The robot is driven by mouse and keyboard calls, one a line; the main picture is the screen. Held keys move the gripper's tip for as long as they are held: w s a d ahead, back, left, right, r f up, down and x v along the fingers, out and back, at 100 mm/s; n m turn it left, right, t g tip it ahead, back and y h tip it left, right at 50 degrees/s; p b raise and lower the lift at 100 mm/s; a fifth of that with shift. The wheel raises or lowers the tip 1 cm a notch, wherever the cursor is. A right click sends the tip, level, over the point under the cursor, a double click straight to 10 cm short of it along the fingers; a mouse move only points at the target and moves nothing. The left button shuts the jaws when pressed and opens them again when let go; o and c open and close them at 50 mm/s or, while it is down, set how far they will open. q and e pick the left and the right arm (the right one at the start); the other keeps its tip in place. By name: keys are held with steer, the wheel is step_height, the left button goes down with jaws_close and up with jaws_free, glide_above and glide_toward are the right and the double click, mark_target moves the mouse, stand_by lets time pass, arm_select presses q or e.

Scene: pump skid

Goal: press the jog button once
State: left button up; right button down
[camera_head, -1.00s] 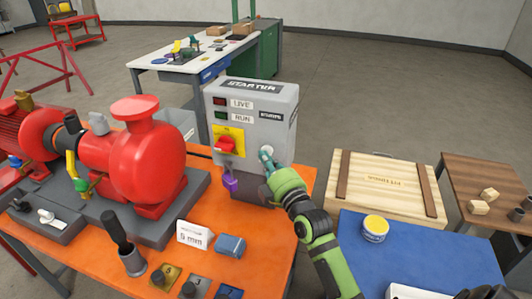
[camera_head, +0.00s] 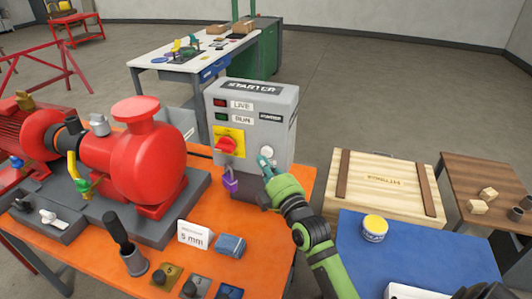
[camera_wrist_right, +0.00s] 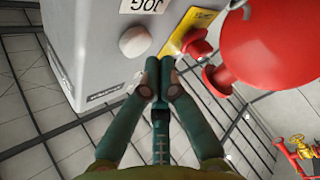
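The starter box (camera_head: 275,105) stands grey and upright at the back of the orange bench. Its pale round jog button (camera_head: 266,151) is low on the front face; the right wrist view shows the button (camera_wrist_right: 135,41) under a JOG label (camera_wrist_right: 145,5). My right gripper (camera_head: 263,162) is shut and empty, its fingertips just below the button in the head view. In the right wrist view its fingertips (camera_wrist_right: 160,65) are together, beside the button with a visible gap. My left gripper is not in view.
A red rotary switch (camera_head: 227,145) on a yellow plate and a purple padlock (camera_head: 231,183) are left of the button. The red pump (camera_head: 145,155) fills the bench's left. A wooden crate (camera_head: 385,185) and blue table (camera_head: 440,245) are to the right.

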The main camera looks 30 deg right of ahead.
steer(key=s+a+p, duration=0.2)
steer(key=s+a, duration=0.1)
steer(key=shift+s+a, duration=0.15)
steer(key=shift+a, duration=0.25)
stand_by(0.8)
